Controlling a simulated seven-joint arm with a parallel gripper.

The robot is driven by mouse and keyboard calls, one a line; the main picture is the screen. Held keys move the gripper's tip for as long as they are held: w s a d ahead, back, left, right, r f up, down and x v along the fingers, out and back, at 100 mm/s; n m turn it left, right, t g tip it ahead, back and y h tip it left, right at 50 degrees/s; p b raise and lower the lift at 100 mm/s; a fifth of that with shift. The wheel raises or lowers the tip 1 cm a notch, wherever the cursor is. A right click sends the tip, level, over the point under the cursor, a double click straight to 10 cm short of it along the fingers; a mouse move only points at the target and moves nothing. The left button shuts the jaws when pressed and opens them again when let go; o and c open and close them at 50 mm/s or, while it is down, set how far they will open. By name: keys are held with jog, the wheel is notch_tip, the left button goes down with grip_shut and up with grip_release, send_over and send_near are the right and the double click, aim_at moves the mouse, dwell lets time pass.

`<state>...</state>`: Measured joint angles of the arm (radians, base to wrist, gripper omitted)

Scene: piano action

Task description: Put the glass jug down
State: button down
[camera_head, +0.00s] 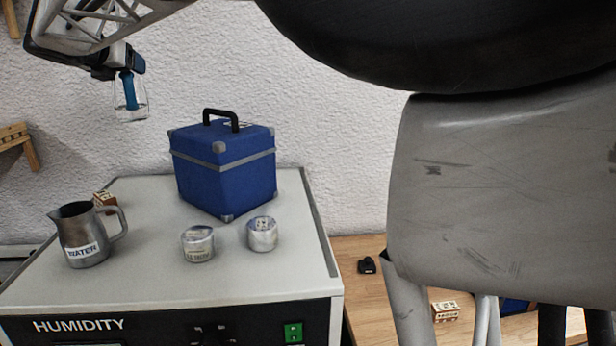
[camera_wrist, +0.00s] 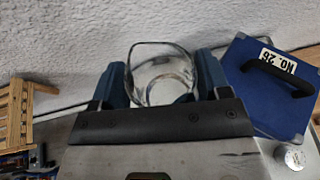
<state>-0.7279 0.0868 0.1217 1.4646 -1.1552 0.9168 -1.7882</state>
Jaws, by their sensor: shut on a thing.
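The glass jug (camera_head: 130,101) is clear and see-through, and hangs in the air at the upper left of the head view. My gripper (camera_head: 128,80) is shut on it from above, with blue fingers at its upper part. The jug is well above the cabinet top (camera_head: 145,267) and apart from it. In the wrist view the jug (camera_wrist: 162,75) shows as a clear rounded shape with a rim, between my two blue fingers. Its lower part is partly hidden there by my gripper's body.
On the cabinet top stand a blue case (camera_head: 225,170) with a black handle, a metal WATER pitcher (camera_head: 83,238), two tins (camera_head: 198,244) (camera_head: 262,234) and a small box (camera_head: 104,200). The front middle of the top is clear. A wooden rack (camera_wrist: 15,115) is at left in the wrist view.

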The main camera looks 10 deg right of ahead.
jog(key=w+d+r+m+g+h, duration=0.1)
jog(key=d+r+m+h, duration=0.1)
jog(key=d+r, duration=0.85)
jog(key=w+d+r+m+h, duration=0.1)
jog(key=d+r+h, duration=0.1)
jog(key=d+r, duration=0.85)
jog(key=w+d+f+m+g+h, duration=0.2)
jog(key=w+d+f+m, duration=0.1)
jog(key=d+f, duration=1.25)
jog(key=w+d+f+m+g+h, duration=0.2)
jog(key=w+d+f, duration=0.1)
jog(key=d+f, duration=1.25)
jog(key=s+d+f+m+g+h, duration=0.1)
jog(key=s+d+f, duration=0.3)
jog(key=d+f, duration=0.4)
jog(key=s+d+f+m+g+h, duration=0.1)
jog(key=s+d+f+m+g, duration=0.2)
jog(key=d+f, duration=0.4)
jog(key=s+d+f+m+g+h, duration=0.1)
jog(key=s+d+f, duration=0.5)
jog(key=f, duration=0.8)
jog(key=d+m, duration=0.1)
jog(key=d, duration=0.1)
jog(key=shift+d+g, duration=0.3)
jog(key=shift+g, duration=0.1)
jog(key=shift+f, duration=0.1)
notch_tip(320, 180, down, 6)
